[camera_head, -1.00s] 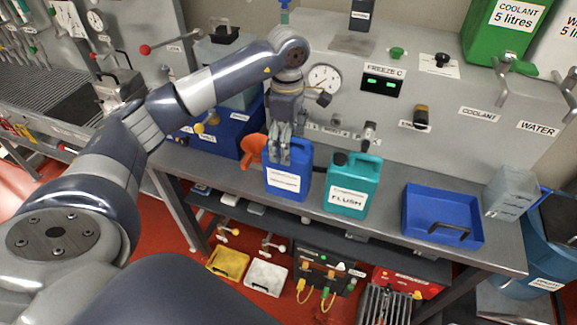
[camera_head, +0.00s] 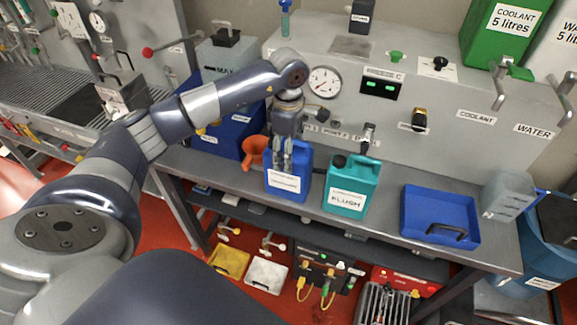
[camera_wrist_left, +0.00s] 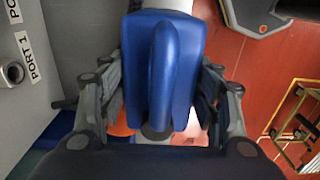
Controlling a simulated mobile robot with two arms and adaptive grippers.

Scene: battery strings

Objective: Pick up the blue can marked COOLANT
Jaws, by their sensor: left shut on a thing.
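The blue can (camera_head: 289,183) stands upright on the grey bench in the head view, between an orange funnel and a teal can. Its white label is too small to read there. My left gripper (camera_head: 281,160) comes down from above and is shut on the blue can near its top. In the left wrist view the blue can (camera_wrist_left: 165,65) with its raised handle fills the middle, and the fingers of my left gripper (camera_wrist_left: 160,105) lie on either side of it. My right gripper is not in view.
The teal FLUSH can (camera_head: 351,185) stands close to the right. The orange funnel (camera_head: 254,152) is close to the left, beside a blue bin (camera_head: 228,135). A blue tray (camera_head: 440,212) lies further right on the bench. A grey panel with a gauge (camera_head: 324,82) rises behind.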

